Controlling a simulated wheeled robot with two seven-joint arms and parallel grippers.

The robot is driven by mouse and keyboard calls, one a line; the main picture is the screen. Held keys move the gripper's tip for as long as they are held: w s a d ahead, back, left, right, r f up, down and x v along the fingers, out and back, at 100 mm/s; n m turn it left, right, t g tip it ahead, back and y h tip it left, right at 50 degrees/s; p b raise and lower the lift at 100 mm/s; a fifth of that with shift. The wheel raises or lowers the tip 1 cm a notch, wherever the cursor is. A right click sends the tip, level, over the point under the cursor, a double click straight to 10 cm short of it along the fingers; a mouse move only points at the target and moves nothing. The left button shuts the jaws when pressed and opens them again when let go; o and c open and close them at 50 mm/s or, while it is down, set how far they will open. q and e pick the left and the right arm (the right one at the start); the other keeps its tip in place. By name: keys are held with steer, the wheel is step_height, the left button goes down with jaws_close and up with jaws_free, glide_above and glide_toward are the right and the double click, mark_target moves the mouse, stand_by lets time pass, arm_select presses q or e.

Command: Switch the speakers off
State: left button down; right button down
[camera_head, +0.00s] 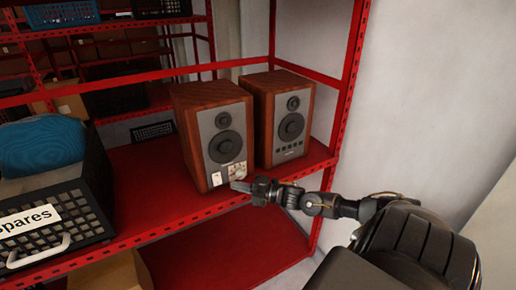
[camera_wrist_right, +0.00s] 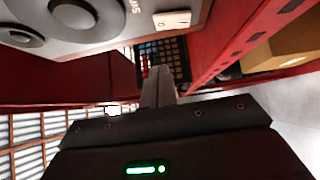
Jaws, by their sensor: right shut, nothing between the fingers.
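Two wooden speakers with grey fronts stand side by side on a red shelf. The left speaker (camera_head: 225,137) has two dark cones, a small white switch plate (camera_head: 217,179) low on its front and a pale dial panel beside it. The right speaker (camera_head: 291,118) has a row of small dark squares below its cones. My right gripper (camera_head: 240,186) is shut and empty, just in front of the left speaker's lower right corner; contact cannot be told. In the right wrist view, the shut fingers (camera_wrist_right: 157,85) point toward the shelf, and the white plate (camera_wrist_right: 172,19) shows above them. My left gripper is out of view.
A dark crate (camera_head: 50,220) labelled "Spares", holding a blue rounded thing (camera_head: 40,144), stands left on the red shelf (camera_head: 150,205). A red upright (camera_head: 346,85) rises right of the speakers. A cardboard box (camera_head: 110,272) sits below. Bare shelf lies between crate and speakers.

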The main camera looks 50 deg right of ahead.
steer(key=v, duration=0.6)
steer(key=shift+d+b, duration=0.3)
steer(key=shift+b, duration=0.1)
steer(key=shift+r, duration=0.15)
